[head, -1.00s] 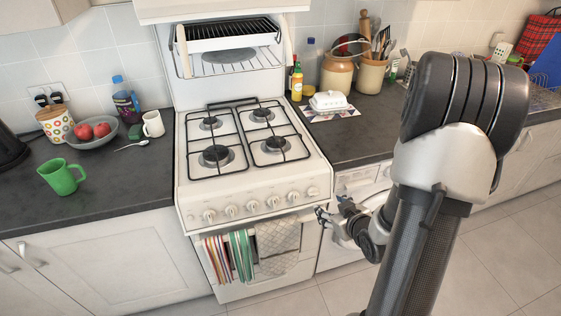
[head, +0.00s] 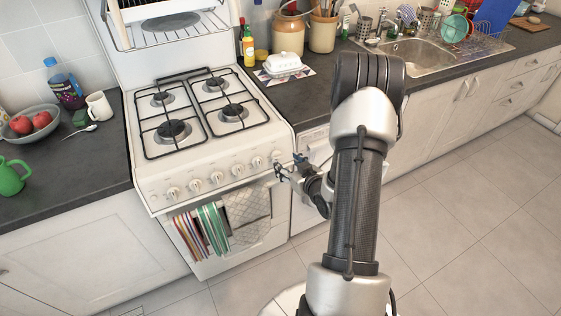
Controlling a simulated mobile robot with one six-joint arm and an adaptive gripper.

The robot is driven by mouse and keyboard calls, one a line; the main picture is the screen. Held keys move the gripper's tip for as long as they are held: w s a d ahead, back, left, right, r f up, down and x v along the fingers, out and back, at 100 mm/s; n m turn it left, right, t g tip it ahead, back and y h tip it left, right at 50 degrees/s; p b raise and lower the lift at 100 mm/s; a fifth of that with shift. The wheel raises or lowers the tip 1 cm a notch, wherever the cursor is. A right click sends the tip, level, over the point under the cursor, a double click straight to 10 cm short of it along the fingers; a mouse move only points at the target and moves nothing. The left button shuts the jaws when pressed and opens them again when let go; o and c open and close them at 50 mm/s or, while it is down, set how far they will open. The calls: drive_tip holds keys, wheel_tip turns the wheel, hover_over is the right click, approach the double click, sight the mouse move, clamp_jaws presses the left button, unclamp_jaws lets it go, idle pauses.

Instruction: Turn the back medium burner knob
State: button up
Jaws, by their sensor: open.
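The white gas stove (head: 150,185) stands left of centre with a row of several white knobs (head: 216,178) along its front panel. I cannot read which knob belongs to the back medium burner. The burners (head: 174,129) sit under black grates on the hob. My gripper (head: 283,172) is at the right end of the knob row, in front of the panel, with its fingers apart and empty. It is close to the rightmost knob (head: 276,157); I cannot tell whether it touches it. My arm reaches in from the lower right.
Striped towels (head: 212,228) and a quilted cloth (head: 247,215) hang from the oven handle below the knobs. A white washer (head: 309,205) stands right of the stove under the dark counter (head: 300,100). Open tiled floor (head: 460,210) lies at the right.

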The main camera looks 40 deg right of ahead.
sight(279, 157)
drive_tip(key=b+x, duration=0.1)
drive_tip(key=x, duration=0.5)
drive_tip(key=shift+w, duration=0.1)
drive_tip(key=c, duration=1)
drive_tip(key=shift+c, duration=0.2)
